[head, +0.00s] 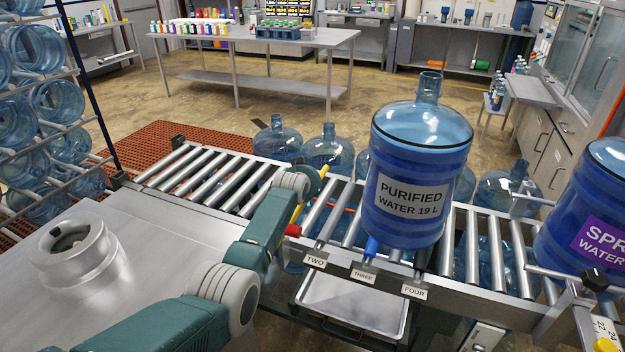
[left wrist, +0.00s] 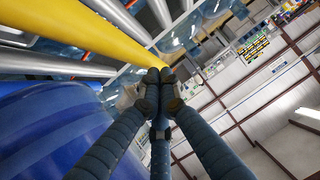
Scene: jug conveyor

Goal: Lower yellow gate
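The yellow gate bar (left wrist: 115,32) runs across the upper left of the left wrist view, close to my left gripper (left wrist: 160,82). That gripper's dark fingertips are together with nothing seen between them, beside the bar's end; whether they touch it I cannot tell. In the head view my left arm crosses the rollers and covers most of the yellow gate (head: 297,213); only short yellow pieces show. The fingers are mostly hidden there. A big blue jug labelled PURIFIED WATER (head: 420,165) stands upright on the rollers right of my arm. My right gripper is not in view.
A red handle (head: 292,230), blue handle (head: 372,246) and black handle (head: 420,260) line the near conveyor rail by the TWO, THREE and FOUR labels. A second blue jug (head: 585,215) stands at the right. Bare rollers (head: 200,178) lie at the left.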

